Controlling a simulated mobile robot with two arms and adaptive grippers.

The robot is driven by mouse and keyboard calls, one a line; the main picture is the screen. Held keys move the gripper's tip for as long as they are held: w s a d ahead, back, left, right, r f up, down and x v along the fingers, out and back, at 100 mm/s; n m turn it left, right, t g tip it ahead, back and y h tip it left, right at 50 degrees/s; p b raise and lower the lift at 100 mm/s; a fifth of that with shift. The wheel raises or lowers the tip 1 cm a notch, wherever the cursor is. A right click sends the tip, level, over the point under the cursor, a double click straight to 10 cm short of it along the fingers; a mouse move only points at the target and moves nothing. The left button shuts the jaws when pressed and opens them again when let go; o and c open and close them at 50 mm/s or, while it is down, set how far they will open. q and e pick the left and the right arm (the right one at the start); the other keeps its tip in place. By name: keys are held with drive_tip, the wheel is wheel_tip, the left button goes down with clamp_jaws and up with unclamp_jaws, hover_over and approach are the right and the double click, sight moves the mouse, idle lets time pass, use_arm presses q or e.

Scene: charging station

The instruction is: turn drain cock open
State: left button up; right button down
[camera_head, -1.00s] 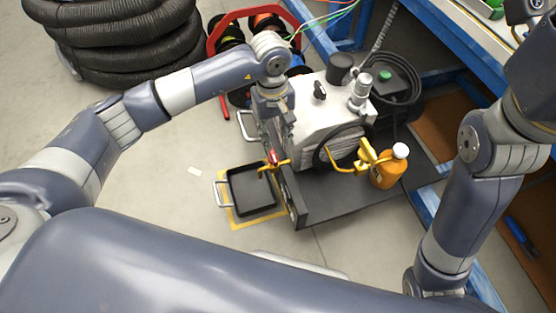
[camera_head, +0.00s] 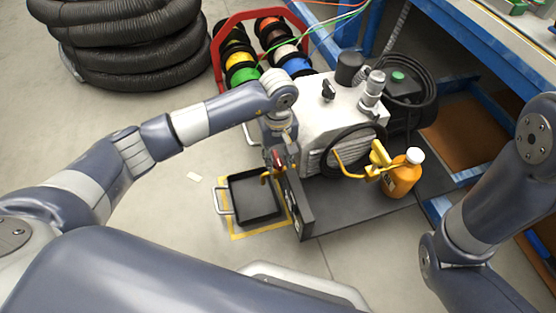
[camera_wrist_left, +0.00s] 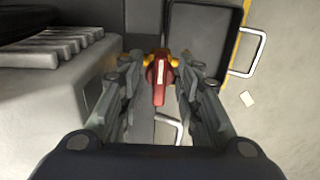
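The drain cock has a red lever (camera_wrist_left: 158,82) on a brass body (camera_wrist_left: 173,62), at the side of the pump (camera_head: 335,112). In the head view the red lever (camera_head: 277,160) is partly covered by my left gripper (camera_head: 275,162). In the left wrist view my left gripper (camera_wrist_left: 160,68) is open, one finger on each side of the lever. Gaps show between the fingers and the lever. The lever points toward the bottom of that view. My right gripper is outside the frames.
A black drain pan (camera_head: 254,197) stands on a yellow-marked floor area below the cock. An orange bottle (camera_head: 402,177) and a yellow-handled part (camera_head: 379,156) are to the right. Cable spools (camera_head: 262,50) and a black hose coil (camera_head: 130,45) are behind.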

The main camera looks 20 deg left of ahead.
use_arm(q)
drive_tip(key=c, duration=0.7)
